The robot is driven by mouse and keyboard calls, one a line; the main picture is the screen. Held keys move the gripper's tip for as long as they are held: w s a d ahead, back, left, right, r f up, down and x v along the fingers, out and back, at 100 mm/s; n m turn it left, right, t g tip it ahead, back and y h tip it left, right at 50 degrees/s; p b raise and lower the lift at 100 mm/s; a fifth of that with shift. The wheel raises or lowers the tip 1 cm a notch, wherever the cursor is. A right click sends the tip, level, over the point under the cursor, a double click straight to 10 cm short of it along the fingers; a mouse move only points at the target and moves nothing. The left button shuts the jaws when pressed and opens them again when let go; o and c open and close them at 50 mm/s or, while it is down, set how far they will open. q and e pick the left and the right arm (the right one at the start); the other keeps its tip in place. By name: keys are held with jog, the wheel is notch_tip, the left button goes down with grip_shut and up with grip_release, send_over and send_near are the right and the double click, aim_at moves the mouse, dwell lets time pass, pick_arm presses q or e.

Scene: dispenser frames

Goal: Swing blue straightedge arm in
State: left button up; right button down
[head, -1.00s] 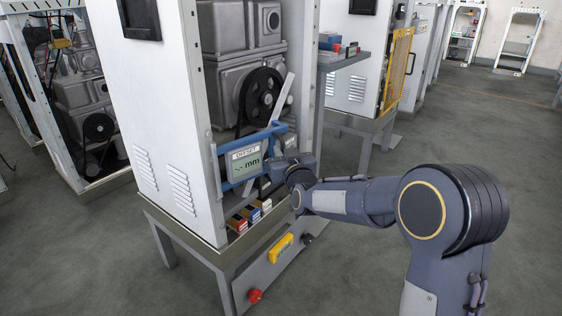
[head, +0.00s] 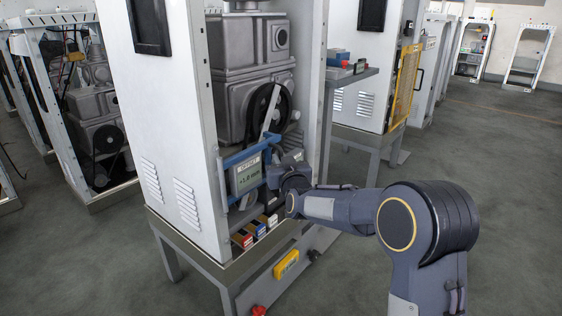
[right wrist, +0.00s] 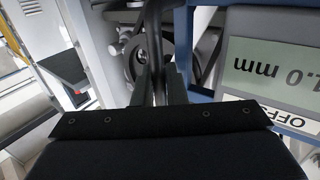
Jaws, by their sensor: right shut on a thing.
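The blue straightedge arm (head: 246,152) runs across the open front of the white cabinet, below the black pulley (head: 284,103). A display box labelled OFFSET (head: 246,176) on its frame reads +1.0 mm. A pale flat bar rises in front of the pulley's face. My right gripper (head: 274,174) is at the right end of the arm's frame, beside the display. In the right wrist view its dark fingers (right wrist: 158,88) are closed around a narrow dark part; the exact grip is hard to see. The blue frame (right wrist: 184,45) and upside-down display (right wrist: 265,75) are beside them. My left gripper is out of view.
Small coloured boxes (head: 255,230) sit on the cabinet's lower ledge, above a yellow unit (head: 286,264) and a red button (head: 258,310). A side shelf (head: 350,76) juts out at the right. Open floor (head: 480,180) lies to the right.

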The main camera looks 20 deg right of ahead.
jog(key=c, duration=1.6)
grip_release()
jog(key=shift+w, duration=0.1)
jog(key=s+p, duration=0.1)
jog(key=s, duration=0.6)
jog(key=shift+s, duration=0.4)
jog(key=shift+s+d, duration=0.1)
jog(key=s+f+m+g+y, duration=0.1)
jog(key=s+f+g, duration=0.25)
jog(key=s, duration=1.05)
jog(key=s+f+g+y+p, duration=0.15)
jog(key=s+g, duration=0.35)
jog(key=s, duration=0.8)
jog(key=s+f+m+g+y, duration=0.1)
jog(key=s+f+g, duration=0.3)
jog(key=s, duration=1)
jog(key=r+p, duration=2.2)
jog(key=w+r+p, duration=0.1)
jog(key=r+p, duration=1)
jog(key=shift+d+r, duration=0.25)
